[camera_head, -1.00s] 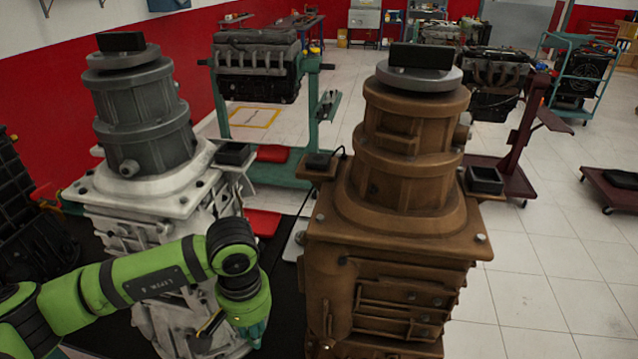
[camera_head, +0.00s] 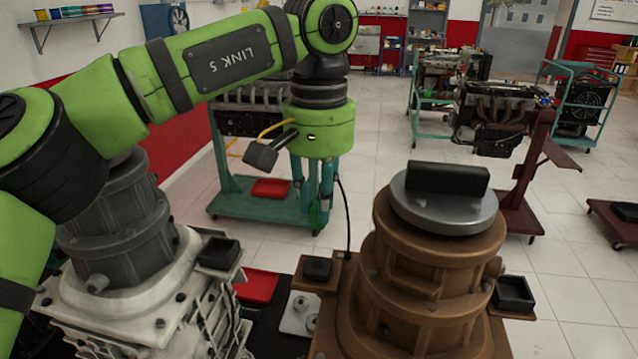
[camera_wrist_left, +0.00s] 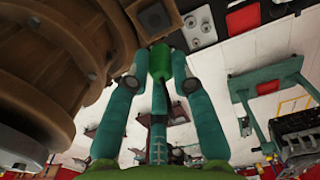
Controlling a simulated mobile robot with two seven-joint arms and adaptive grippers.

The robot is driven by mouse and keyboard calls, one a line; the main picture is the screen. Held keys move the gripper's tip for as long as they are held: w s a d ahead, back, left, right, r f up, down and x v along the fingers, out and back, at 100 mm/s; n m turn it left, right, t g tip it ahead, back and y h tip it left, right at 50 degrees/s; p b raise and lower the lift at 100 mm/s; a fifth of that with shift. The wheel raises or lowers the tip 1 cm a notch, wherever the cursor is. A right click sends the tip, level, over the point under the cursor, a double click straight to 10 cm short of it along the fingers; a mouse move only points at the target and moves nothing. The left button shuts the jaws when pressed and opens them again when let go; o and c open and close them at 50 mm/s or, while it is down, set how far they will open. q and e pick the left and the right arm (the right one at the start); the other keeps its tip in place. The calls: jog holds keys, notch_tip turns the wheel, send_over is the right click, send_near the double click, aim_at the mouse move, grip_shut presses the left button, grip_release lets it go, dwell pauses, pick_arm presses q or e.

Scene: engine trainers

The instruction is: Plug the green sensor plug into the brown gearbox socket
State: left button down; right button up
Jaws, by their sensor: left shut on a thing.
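The green sensor plug (camera_head: 318,214) is held point-down between the fingertips of my left gripper (camera_head: 316,196). The wrist view shows my left gripper (camera_wrist_left: 160,68) shut around the plug (camera_wrist_left: 158,60). The brown gearbox (camera_head: 420,270) stands at lower right, a grey disc and black block on top. It bears a black box with a cable (camera_head: 317,268) on its left ledge and an open black box (camera_head: 515,293) on its right ledge. My left gripper is above the left box in the picture, apart from it. My right gripper is out of view.
A white and grey gearbox (camera_head: 120,265) stands at left under my left arm, with a black box (camera_head: 219,253) on its ledge. A grey plate with round parts (camera_head: 299,313) and a red tray (camera_head: 257,286) lie between the gearboxes. Engine stands are behind.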

pick_arm(q)
jog(key=shift+a+r, duration=0.1)
jog(key=f, duration=0.2)
jog(key=s+f+b, duration=0.1)
jog(key=f, duration=0.1)
jog(key=shift+s, duration=0.2)
jog(key=shift+f, duration=0.2)
jog(key=shift+f+b, duration=0.4)
jog(key=shift+b, duration=0.15)
jog(key=shift+f, duration=0.15)
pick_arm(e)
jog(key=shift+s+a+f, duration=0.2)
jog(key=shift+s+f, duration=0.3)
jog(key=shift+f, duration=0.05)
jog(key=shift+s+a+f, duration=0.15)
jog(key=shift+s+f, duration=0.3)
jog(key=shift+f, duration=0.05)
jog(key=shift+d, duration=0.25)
pick_arm(q)
jog(key=shift+p, duration=0.75)
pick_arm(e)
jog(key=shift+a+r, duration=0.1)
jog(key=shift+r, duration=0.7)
pick_arm(q)
jog(key=shift+f+b, duration=0.4)
jog(key=shift+f, duration=0.1)
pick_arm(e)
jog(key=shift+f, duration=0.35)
